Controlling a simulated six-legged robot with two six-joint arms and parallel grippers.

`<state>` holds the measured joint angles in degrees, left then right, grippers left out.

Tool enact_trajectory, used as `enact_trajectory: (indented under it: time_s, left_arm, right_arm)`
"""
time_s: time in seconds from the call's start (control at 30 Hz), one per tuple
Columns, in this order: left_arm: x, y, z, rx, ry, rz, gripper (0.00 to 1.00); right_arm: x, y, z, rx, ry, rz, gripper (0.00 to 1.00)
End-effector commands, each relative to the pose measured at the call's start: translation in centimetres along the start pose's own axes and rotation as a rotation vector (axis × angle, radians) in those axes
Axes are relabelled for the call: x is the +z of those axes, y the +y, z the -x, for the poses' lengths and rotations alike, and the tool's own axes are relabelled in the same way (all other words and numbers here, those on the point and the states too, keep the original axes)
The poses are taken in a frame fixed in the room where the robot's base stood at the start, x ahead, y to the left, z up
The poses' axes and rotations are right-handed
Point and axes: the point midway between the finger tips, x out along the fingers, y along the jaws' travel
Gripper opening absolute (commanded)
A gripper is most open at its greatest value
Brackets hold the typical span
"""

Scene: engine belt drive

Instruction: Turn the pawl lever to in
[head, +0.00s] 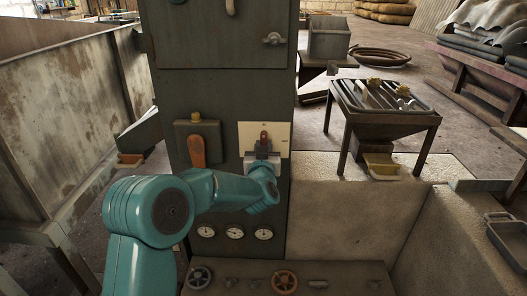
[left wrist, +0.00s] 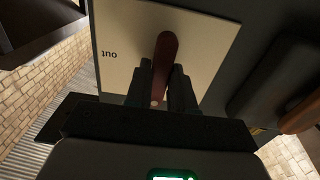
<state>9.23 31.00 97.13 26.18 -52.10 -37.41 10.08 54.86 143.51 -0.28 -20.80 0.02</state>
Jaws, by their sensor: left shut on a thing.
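The pawl lever (head: 264,137) is a small red-brown handle on a cream plate (head: 248,131) on the front of the dark cabinet. In the left wrist view the lever (left wrist: 166,52) lies between the two dark fingers of my left gripper (left wrist: 163,90), which is shut on it. The plate (left wrist: 205,35) carries the word OUT, seen upside down there. No IN mark can be read. In the head view my left gripper (head: 263,157) is at the plate and hides the lever's lower part. My right gripper is not in view.
An orange-handled lever (head: 197,150) on a dark box stands left of the plate. Gauges (head: 235,233) and handwheels (head: 284,281) sit below my left arm. A concrete block (head: 345,215) and a slatted hopper table (head: 385,100) are to the right. A rusty metal wall (head: 60,100) is at left.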

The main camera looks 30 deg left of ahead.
Motion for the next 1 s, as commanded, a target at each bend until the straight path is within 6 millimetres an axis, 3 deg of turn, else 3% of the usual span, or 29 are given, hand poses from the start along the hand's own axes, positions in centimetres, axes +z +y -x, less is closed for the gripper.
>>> enact_trajectory:
  time_s: [0.4, 0.43, 0.5, 0.83, 1.0]
  left_arm:
    - [-0.5, -0.1, -0.1, -0.002, 0.01, 0.008, 0.0]
    - [-0.5, -0.1, -0.1, -0.002, 0.01, 0.008, 0.26]
    - [-0.4, -0.1, -0.1, -0.002, 0.009, 0.008, 0.47]
    - [-0.2, 0.0, 0.2, 0.0, 0.004, 0.006, 0.47]
    - [-0.2, 0.0, 2.5, 0.002, 0.002, 0.005, 0.47]
  right_arm:
    - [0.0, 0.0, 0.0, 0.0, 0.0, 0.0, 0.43]
    - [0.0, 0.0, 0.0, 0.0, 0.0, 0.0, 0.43]
    - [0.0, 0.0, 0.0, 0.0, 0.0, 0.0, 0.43]
    - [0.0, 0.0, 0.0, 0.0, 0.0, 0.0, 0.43]
    - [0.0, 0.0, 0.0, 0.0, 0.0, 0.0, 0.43]
